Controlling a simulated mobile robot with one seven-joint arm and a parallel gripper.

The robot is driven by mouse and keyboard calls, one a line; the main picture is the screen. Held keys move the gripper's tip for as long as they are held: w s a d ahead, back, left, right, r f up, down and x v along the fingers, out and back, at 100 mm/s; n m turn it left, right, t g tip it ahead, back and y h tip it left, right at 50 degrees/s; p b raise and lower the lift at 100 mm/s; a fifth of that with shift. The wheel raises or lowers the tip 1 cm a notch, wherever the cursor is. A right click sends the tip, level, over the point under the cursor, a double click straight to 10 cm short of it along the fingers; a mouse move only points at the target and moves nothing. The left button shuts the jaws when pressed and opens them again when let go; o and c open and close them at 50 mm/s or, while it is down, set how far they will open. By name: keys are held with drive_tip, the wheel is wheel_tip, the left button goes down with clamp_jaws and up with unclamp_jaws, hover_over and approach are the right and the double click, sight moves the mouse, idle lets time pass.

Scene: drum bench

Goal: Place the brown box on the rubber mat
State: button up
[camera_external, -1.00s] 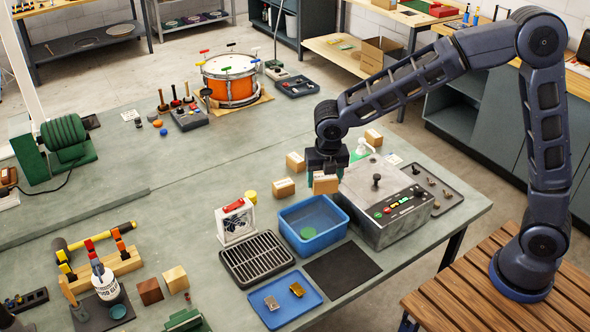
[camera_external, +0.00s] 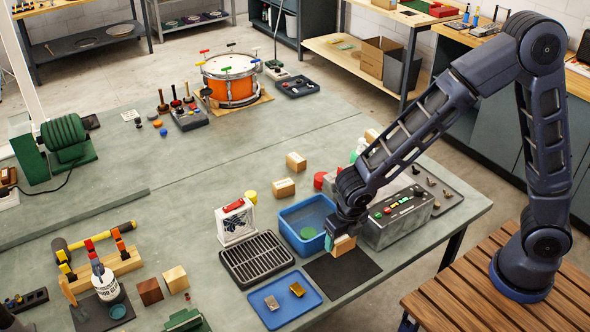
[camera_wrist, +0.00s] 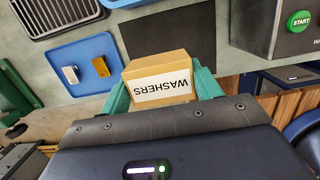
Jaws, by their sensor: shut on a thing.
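A brown box (camera_external: 341,245) with a white label is held in my gripper (camera_external: 338,238). In the wrist view the box (camera_wrist: 158,72) shows the label "WASHERS" between the two green fingers of my gripper (camera_wrist: 160,90). The black rubber mat (camera_external: 330,275) lies flat on the bench in front of the blue bin, and the box is over its back part. The mat also shows in the wrist view (camera_wrist: 165,35), partly hidden by the box. I cannot tell whether the box touches the mat.
A blue bin (camera_external: 284,217) stands behind the mat, a black rack (camera_external: 256,258) and a blue tray (camera_external: 277,318) stand to its left. The grey control box (camera_external: 408,224) is close on the right. Other brown boxes (camera_external: 284,188) stand farther back.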

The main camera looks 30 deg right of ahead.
wheel_tip(320, 180, down, 11)
drive_tip(key=shift+r, duration=0.2)
idle(0.3)
drive_tip(key=o, duration=1)
drive_tip(key=shift+f, duration=0.1)
drive_tip(key=r, duration=0.4)
drive_tip(key=s+r, duration=0.1)
drive_tip(key=r, duration=0.7)
drive_tip(key=shift+s+r, duration=0.1)
drive_tip(key=shift+s, duration=0.3)
